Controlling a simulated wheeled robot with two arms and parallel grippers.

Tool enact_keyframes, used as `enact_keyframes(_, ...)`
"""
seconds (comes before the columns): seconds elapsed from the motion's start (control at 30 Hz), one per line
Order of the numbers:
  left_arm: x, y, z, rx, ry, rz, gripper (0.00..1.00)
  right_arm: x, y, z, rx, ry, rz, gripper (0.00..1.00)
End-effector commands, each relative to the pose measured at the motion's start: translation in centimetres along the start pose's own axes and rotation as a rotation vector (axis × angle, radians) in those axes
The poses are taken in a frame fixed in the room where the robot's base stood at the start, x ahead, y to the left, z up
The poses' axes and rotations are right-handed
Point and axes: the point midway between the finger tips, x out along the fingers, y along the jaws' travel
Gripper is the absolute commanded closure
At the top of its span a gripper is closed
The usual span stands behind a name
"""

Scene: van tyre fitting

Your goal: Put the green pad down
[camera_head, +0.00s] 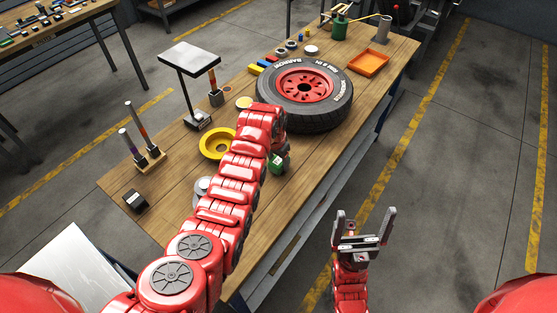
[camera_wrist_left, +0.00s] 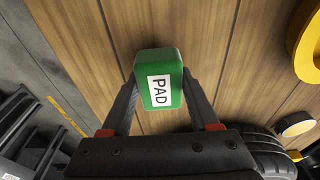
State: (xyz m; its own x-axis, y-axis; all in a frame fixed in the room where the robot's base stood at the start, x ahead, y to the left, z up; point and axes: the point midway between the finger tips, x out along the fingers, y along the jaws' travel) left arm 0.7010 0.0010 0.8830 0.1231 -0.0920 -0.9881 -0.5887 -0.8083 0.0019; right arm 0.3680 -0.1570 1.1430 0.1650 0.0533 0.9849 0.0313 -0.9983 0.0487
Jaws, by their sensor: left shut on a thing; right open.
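The green pad (camera_wrist_left: 163,62), a block with a white label reading "PAD", is between the fingers of my left gripper (camera_wrist_left: 159,88) in the left wrist view. The gripper is shut on it. In the head view a small part of the pad (camera_head: 274,163) shows beside my left wrist, over the wooden table (camera_head: 320,160) near its front edge. My left arm hides much of it there. I cannot tell whether the pad touches the wood. My right gripper (camera_head: 363,232) is open and empty, off the table above the floor.
A tyre with a red rim (camera_head: 304,86) lies behind the pad. A yellow ring (camera_head: 217,144) lies to its left. An orange tray (camera_head: 368,63), a lamp-like stand (camera_head: 190,58) and a rack with two upright tools (camera_head: 143,140) also stand here. Bare wood lies around the pad.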

Motion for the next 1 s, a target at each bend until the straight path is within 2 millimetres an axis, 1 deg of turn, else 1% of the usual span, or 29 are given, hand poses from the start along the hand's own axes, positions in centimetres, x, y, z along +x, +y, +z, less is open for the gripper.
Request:
enact_keyframes(0.03, 0.2, 0.1, 0.1, 0.000, -0.003, 0.001, 1.00, 0.5, 0.0, -0.1, 0.000, 0.000, 0.000, 0.00)
enact_keyframes(0.1, 0.6, 0.0, 0.1, 0.000, 0.002, -0.001, 1.00, 0.6, 0.0, -0.1, 0.000, 0.000, 0.000, 0.00)
enact_keyframes(0.33, 0.9, 0.0, 0.1, 0.000, 0.003, -0.001, 1.00, 0.4, 0.0, -0.1, 0.000, 0.000, 0.000, 0.00)
enact_keyframes(0.47, 1.3, 0.0, 0.2, 0.000, 0.003, -0.001, 1.00, 0.0, 0.0, 0.0, 0.000, 0.000, 0.000, 0.00)
enact_keyframes(0.5, 1.2, 0.0, 0.1, 0.000, 0.003, -0.001, 0.34, 0.1, 0.0, 0.0, 0.000, 0.000, 0.000, 0.00)
enact_keyframes(0.57, 1.1, 0.0, 0.1, 0.000, 0.002, -0.001, 0.23, 0.2, 0.0, 0.0, 0.000, 0.000, 0.000, 0.00)
enact_keyframes(0.6, 1.1, 0.0, 0.1, 0.000, 0.002, -0.001, 0.16, 0.2, 0.0, 0.0, 0.000, 0.000, 0.000, 0.00)
enact_keyframes(0.63, 1.1, 0.0, 0.1, 0.000, 0.002, -0.001, 0.10, 0.2, 0.0, 0.0, 0.000, 0.000, 0.000, 0.00)
enact_keyframes(0.67, 1.1, 0.0, 0.1, 0.000, 0.002, -0.001, 0.09, 0.2, 0.0, 0.0, 0.000, 0.000, 0.000, 0.00)
enact_keyframes(0.9, 1.1, 0.0, 0.1, 0.000, 0.002, -0.001, 0.09, 0.2, 0.0, 0.0, 0.000, 0.000, 0.000, 0.00)
enact_keyframes(1.0, 0.6, 0.0, 0.1, 0.000, 0.002, -0.001, 0.09, 0.7, 0.0, -0.1, 0.000, 0.000, 0.000, 0.00)
